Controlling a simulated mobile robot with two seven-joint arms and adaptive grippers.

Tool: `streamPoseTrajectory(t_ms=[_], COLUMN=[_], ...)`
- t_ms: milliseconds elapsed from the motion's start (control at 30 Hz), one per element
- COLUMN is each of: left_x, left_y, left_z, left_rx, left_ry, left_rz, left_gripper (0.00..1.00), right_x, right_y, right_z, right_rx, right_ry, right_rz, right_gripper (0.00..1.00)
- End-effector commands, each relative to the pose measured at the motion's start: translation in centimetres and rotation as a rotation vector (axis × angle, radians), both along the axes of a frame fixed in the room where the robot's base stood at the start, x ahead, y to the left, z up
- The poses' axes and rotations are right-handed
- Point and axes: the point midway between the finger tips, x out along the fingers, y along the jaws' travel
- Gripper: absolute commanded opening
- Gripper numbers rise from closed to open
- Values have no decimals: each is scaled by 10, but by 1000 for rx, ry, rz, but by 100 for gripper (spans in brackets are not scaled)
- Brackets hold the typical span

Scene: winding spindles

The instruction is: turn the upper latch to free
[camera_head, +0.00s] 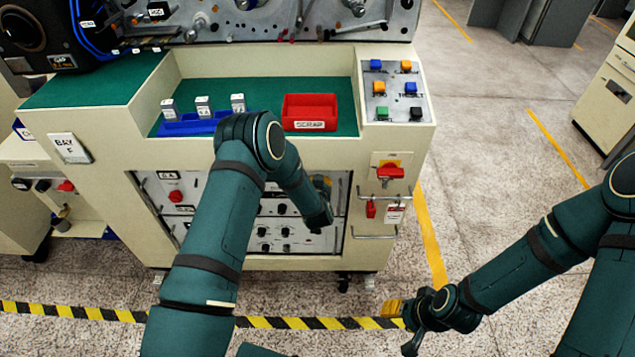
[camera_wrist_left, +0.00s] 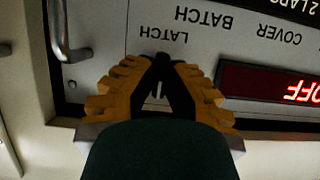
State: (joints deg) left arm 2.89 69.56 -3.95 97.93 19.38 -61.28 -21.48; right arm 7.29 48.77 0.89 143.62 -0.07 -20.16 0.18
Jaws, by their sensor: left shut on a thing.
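My left gripper (camera_wrist_left: 158,72) has yellow ribbed fingers closed around a dark latch knob (camera_wrist_left: 160,88) on the grey panel (camera_wrist_left: 125,25), below the upside-down word LATCH. The fingers and black parts hide most of the knob, so how far it is turned cannot be told. In the head view my left gripper (camera_head: 322,184) is at the right part of the cabinet's front panel (camera_head: 280,233), largely behind my own wrist. My right gripper (camera_head: 396,318) is low at the right, in front of the cabinet and apart from it; its finger opening is unclear.
A metal handle (camera_wrist_left: 60,30) stands out near the held knob. A red display (camera_wrist_left: 270,85) reads OFF upside down. On the cabinet are a red scrap bin (camera_head: 310,107), a blue rack (camera_head: 190,124) and a red switch (camera_head: 390,173).

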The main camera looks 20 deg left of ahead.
Motion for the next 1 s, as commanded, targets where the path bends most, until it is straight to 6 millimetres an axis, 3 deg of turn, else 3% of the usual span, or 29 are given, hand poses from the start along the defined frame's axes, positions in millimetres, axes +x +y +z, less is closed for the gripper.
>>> streamPoseTrajectory(t_ms=[333,367,400,433,767,1000], left_x=[1,1,1,1,-1,-23], left_y=[1,1,1,0,0,-7], left_z=[1,1,1,1,1,11], left_rx=[3,3,3,3,1,2], left_ry=[-3,-3,-3,-3,-1,2], left_rz=[0,0,0,0,0,-3], left_gripper=[0,23,37,41,41,41], right_x=[0,0,0,0,0,0], right_y=[0,0,0,0,0,0], right_z=[0,0,0,0,0,0], right_rx=[0,0,0,0,0,0], right_ry=[0,0,0,0,0,0], right_rz=[0,0,0,0,0,0], right_gripper=[47,47,47,47,47,47])
